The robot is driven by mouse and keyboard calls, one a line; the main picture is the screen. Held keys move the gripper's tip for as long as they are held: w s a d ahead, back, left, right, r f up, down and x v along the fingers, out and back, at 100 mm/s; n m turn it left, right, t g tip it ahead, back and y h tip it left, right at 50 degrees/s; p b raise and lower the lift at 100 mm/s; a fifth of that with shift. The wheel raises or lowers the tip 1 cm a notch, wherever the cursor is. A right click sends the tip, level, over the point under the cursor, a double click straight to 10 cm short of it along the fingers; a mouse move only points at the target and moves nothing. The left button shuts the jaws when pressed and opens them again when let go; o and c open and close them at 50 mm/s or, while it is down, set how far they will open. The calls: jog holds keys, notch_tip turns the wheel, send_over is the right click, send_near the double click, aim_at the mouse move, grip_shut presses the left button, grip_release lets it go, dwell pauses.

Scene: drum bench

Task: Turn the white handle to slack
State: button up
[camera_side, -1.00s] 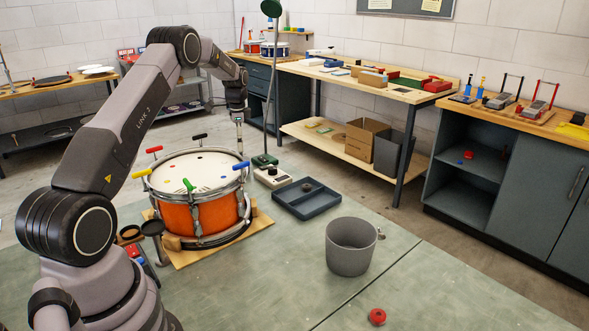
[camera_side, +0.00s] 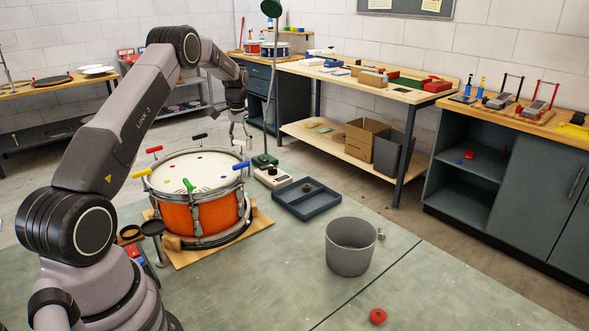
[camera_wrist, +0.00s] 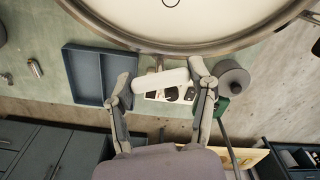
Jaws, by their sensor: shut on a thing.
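The drum (camera_side: 178,216) is orange with a white head and a metal rim, and stands upright on a wooden board. Coloured handles sit around its rim: red (camera_side: 154,150), black (camera_side: 199,136), yellow (camera_side: 141,173), green (camera_side: 188,185) and blue (camera_side: 241,165). The white handle (camera_wrist: 165,80) lies crosswise between my fingertips in the wrist view, just outside the rim. My gripper (camera_side: 240,143) is at the drum's far right edge and is shut on the white handle, one finger at each end. The tension rod below the handle is hidden.
A blue-grey tray (camera_side: 306,207) lies right of the drum, beside a small device with a dark knob (camera_side: 272,177). A grey bin (camera_side: 350,262) and a red knob (camera_side: 377,316) are nearer. A green-based lamp stand (camera_side: 264,160) rises close behind my gripper.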

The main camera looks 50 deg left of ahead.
jog(key=n, duration=1.4)
jog(key=shift+n, duration=0.3)
jog(key=n, duration=0.3)
jog(key=shift+n, duration=0.3)
jog(key=n, duration=0.3)
jog(key=shift+n, duration=0.3)
jog(key=n, duration=0.3)
jog(key=shift+n, duration=2.2)
